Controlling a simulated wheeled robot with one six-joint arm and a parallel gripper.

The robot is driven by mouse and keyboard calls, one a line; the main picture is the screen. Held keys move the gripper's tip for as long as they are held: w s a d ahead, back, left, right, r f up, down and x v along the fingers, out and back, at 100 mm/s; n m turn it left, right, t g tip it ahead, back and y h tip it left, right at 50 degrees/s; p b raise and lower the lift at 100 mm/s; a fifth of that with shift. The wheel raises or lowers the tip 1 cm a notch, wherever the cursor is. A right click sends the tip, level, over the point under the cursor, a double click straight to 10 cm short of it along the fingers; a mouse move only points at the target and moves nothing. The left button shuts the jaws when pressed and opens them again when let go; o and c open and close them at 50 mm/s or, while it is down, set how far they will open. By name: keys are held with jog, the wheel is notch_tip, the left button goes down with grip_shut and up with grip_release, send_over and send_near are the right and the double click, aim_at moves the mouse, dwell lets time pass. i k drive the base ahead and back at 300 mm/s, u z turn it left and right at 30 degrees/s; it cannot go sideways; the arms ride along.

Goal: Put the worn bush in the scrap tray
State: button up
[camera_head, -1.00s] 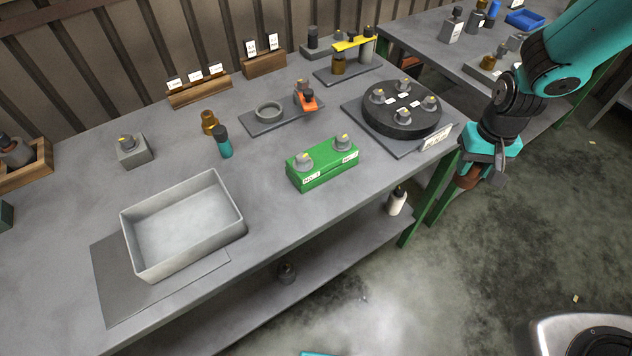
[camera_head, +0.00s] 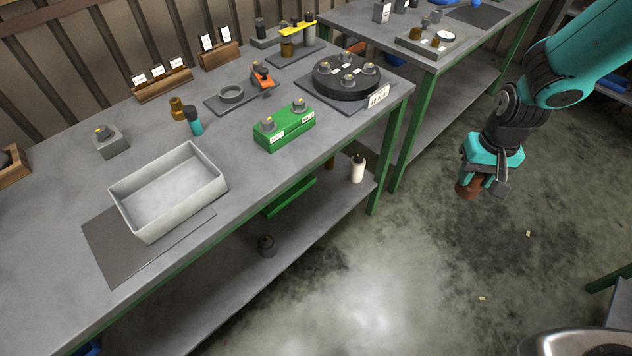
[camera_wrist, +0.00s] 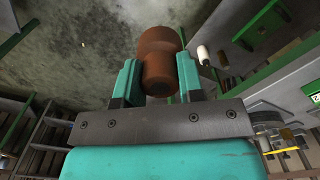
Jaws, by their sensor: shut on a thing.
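My gripper (camera_head: 482,184) is shut on a reddish-brown, stepped round piece, which looks like the worn bush (camera_head: 465,190). It hangs over the open floor, to the right of the bench. In the wrist view the bush (camera_wrist: 158,58) sits between the two teal fingers of my gripper (camera_wrist: 158,80), its wider end beyond the fingertips. A large light grey open tray (camera_head: 137,225), likely the scrap tray, stands on the near left part of the bench, partly on a dark mat. It looks empty and is well away from my gripper. I see no label on it.
A second bench (camera_head: 450,60) stands behind. The floor below my gripper is clear.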

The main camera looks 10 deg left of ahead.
aim_at(172, 195)
jog(key=k, duration=0.55)
jog(key=u, duration=1.55)
jog(key=i, duration=0.1)
jog(key=u, duration=0.1)
